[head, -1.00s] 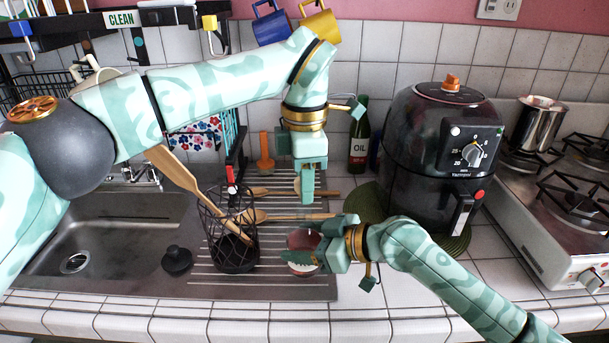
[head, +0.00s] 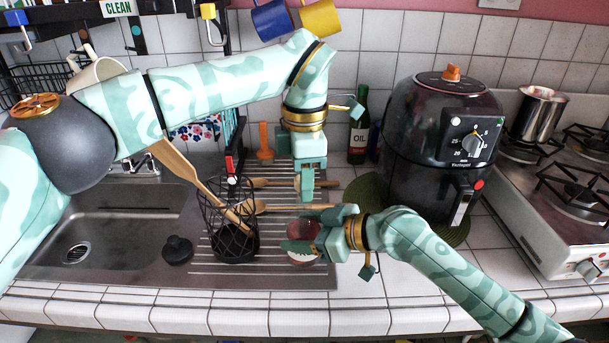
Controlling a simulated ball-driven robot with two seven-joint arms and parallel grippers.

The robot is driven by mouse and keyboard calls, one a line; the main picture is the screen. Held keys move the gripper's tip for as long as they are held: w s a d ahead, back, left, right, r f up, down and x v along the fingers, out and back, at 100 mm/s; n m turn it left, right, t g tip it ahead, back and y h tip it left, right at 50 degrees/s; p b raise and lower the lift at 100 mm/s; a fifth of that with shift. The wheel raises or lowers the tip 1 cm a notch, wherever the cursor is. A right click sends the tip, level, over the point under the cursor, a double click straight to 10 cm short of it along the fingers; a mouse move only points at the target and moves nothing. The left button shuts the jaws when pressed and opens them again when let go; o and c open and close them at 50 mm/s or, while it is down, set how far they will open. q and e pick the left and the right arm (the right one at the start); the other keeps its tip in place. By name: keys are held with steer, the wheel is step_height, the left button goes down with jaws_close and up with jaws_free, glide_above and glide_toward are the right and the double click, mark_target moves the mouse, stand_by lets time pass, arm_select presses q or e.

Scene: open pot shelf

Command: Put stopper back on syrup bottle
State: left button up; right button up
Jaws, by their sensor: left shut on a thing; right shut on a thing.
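The syrup bottle (head: 304,231), reddish with a white lower part, stands near the front right edge of the ribbed drainboard. My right gripper (head: 301,228) is shut on it from the right, one finger on the far side and one on the near side, covering part of it. My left gripper (head: 307,196) points straight down just above and behind the bottle, apart from it. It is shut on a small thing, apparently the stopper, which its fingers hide.
A black wire utensil holder (head: 232,228) with a wooden spatula stands left of the bottle. Wooden spoons (head: 290,208) lie behind it. A black plug (head: 177,249) lies by the sink (head: 120,225). An air fryer (head: 430,150) and an oil bottle (head: 358,135) stand behind, right.

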arm_select(q)
steer(key=shift+f, duration=0.6)
stand_by(0.3)
steer(key=o, duration=1)
step_height(320, 180, up, 12)
arm_select(e)
steer(key=o, duration=1.5)
steer(key=shift+c, duration=0.2)
